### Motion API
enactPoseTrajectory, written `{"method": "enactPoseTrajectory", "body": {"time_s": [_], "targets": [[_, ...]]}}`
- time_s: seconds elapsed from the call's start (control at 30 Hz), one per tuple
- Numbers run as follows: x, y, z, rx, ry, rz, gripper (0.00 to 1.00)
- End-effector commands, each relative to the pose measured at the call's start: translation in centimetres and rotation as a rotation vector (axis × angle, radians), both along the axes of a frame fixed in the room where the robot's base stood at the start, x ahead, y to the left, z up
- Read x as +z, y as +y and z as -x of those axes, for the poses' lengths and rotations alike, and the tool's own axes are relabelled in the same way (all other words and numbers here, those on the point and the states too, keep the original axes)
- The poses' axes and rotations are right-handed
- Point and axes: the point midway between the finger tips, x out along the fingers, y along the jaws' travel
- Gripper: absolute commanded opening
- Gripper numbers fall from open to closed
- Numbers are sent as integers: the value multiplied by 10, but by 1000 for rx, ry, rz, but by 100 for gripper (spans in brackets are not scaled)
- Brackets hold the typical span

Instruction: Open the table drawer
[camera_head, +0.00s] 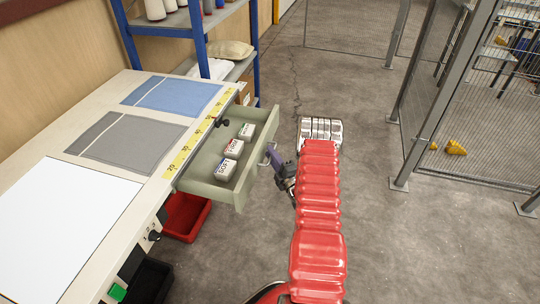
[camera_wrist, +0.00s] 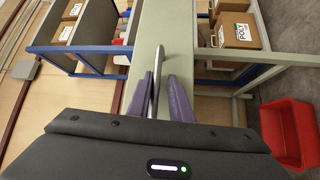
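The pale green drawer (camera_head: 240,187) stands pulled out from the right side of the table (camera_head: 100,225), with its inside visible. Three small white labelled boxes (camera_head: 233,149) stand in a row in it. My gripper (camera_head: 275,156) is at the drawer's outer front, by the metal handle. In the wrist view the grey handle bar (camera_wrist: 160,58) runs between my two purple fingers (camera_wrist: 161,90). The exact contact is too small to make out.
A blue-framed shelf (camera_head: 200,48) with boxes and bags stands behind the table. A red bin (camera_head: 186,216) is under the drawer. A metal mesh fence (camera_head: 400,150) stands at the right. The concrete floor between my arm and the fence is clear.

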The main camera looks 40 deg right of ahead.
Motion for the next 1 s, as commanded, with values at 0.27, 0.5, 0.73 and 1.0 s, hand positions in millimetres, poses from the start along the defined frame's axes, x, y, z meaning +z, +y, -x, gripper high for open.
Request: {"method": "enactPoseTrajectory", "body": {"time_s": [0.27,0.5,0.73,1.0], "targets": [[2,0,-1,1,-4,3,17],[3,0,2,0,-6,4,17],[0,4,24,-2,-6,2,17],[-7,13,69,-2,-4,2,17]]}}
